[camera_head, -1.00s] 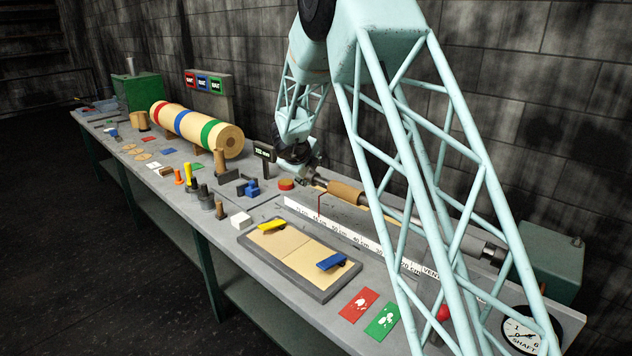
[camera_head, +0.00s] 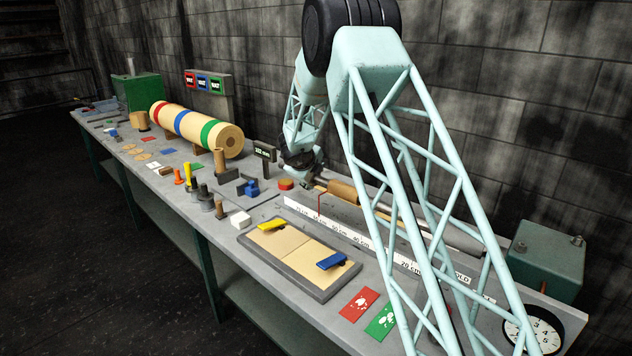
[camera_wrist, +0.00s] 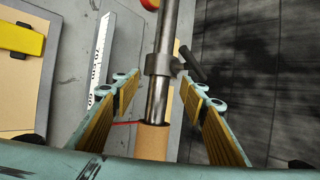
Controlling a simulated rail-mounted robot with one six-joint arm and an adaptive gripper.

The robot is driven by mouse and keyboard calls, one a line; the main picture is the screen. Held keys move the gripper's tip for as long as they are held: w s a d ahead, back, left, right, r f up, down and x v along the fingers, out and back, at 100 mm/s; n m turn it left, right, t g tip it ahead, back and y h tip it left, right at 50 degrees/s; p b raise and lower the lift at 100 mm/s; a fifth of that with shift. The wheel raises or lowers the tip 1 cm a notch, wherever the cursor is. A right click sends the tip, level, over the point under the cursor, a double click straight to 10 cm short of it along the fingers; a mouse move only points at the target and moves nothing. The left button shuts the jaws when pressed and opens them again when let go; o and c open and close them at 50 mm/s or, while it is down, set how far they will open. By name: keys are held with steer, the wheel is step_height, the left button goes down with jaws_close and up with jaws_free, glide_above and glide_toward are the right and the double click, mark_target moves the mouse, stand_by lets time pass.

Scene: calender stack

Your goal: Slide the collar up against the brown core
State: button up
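The brown core (camera_wrist: 152,142) sits around the steel shaft (camera_wrist: 158,98) at the bottom middle of the wrist view. It also shows in the head view (camera_head: 343,192). The grey collar (camera_wrist: 158,65) is around the shaft farther up, with a dark handle sticking out to its right. Bare shaft shows between collar and core, so they are apart. My gripper (camera_wrist: 160,78) is open, one yellow-padded finger on each side of the shaft. The fingertips appear near the collar; whether they touch it I cannot tell. In the head view, my wrist largely hides the collar.
A white ruler (camera_head: 340,234) lies along the shaft on the bench. A red pointer (camera_head: 319,205) stands by the core. A tray with a yellow clip (camera_head: 271,226) and a blue clip (camera_head: 332,261) is in front. A black display (camera_head: 264,152) stands left of my wrist.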

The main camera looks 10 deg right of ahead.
mark_target(315, 178)
steer(key=shift+x, duration=2.9)
steer(key=shift+c, duration=0.3)
steer(key=c, duration=0.8)
steer(key=shift+c, duration=0.2)
